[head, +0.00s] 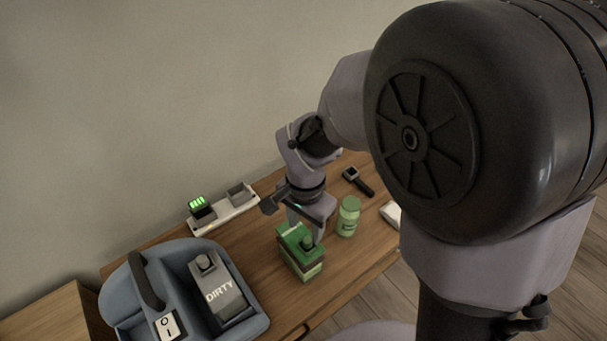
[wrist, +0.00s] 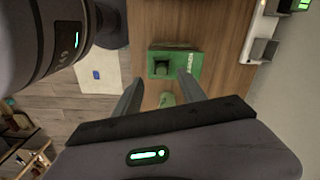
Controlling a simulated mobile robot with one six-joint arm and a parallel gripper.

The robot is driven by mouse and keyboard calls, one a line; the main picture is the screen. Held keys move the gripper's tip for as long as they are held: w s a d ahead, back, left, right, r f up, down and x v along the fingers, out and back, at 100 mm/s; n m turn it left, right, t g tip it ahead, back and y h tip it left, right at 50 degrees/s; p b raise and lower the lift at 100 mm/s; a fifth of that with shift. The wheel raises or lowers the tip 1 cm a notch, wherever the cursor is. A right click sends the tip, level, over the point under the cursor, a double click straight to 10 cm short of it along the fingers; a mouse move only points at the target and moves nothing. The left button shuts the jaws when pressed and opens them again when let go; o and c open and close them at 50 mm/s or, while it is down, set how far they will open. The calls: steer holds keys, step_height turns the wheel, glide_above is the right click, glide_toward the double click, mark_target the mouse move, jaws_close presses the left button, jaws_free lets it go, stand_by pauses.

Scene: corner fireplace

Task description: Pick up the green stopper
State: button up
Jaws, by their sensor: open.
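The green stopper (head: 307,241) looks like a small dark green knob on top of a green box (head: 290,240) with a banded side. The box stands on the wooden table. My gripper (head: 306,222) points down just above the box, and one finger partly overlaps the stopper's area in the head view. In the wrist view the green box (wrist: 192,66) lies beyond my open gripper (wrist: 157,80). A dark shape on its top seems to be the stopper (wrist: 162,67). The fingers are apart and nothing is visibly held.
A green jar (head: 348,215) stands right of the box. A black handled device (head: 357,181) lies behind it. A white strip (head: 225,208) with small blocks lies along the wall. A blue caddy (head: 180,254) holding a grey DIRTY container (head: 221,291) stands at left.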

mark_target(307, 240)
steer(key=shift+f, duration=0.9)
steer(key=f, duration=0.2)
steer(key=f+b, duration=0.2)
steer(key=f, duration=0.1)
steer(key=shift+w+d+f, duration=0.3)
steer(key=shift+w, duration=0.1)
steer(key=shift+r, duration=0.1)
jaws_close()
